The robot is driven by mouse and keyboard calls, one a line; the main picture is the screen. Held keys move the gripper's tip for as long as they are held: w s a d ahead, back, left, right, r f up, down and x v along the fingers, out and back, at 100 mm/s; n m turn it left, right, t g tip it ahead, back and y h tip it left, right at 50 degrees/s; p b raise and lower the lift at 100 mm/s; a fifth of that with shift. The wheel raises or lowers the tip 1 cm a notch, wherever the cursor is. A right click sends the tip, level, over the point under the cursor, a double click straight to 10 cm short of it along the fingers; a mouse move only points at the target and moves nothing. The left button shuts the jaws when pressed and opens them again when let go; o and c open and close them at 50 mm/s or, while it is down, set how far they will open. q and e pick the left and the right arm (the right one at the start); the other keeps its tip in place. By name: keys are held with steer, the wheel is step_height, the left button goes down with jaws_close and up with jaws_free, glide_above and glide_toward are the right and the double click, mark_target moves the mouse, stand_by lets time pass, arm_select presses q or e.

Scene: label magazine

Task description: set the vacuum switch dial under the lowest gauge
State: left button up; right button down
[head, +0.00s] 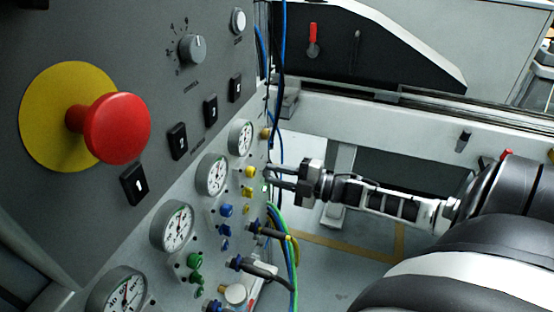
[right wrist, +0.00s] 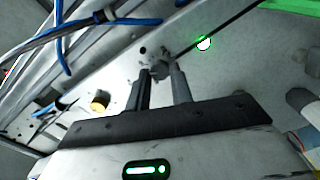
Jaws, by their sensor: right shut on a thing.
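A grey panel carries several round white gauges in a slanting row. The gauge farthest from me (head: 241,138) is the nearest one to my right gripper (head: 268,178). My right gripper reaches the panel from the right. In the right wrist view, its two dark fingers are closed on a small dark grey dial (right wrist: 160,70) on the pale panel face. The fingers hide the dial in the head view, and I cannot read its setting. My left gripper is not in view.
A lit green lamp (right wrist: 204,44) and a brass-yellow fitting (right wrist: 100,101) are close to the fingers. A big red mushroom button (head: 120,128) juts out at left. Hoses and cables (head: 283,245) hang below the gripper. Open floor is behind.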

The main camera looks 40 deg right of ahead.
arm_select(q)
steer(key=shift+b, duration=0.4)
arm_select(e)
steer(key=n, duration=0.5)
steer(key=shift+f+n, duration=0.1)
steer(key=shift+n, duration=0.3)
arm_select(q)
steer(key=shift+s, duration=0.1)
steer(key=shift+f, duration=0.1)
arm_select(e)
steer(key=c, duration=1.2)
jaws_free()
steer(key=shift+c, duration=0.2)
steer(key=shift+s, duration=0.15)
steer(key=v, duration=1.5)
steer(key=shift+s+d, duration=0.3)
steer(key=shift+s, duration=0.05)
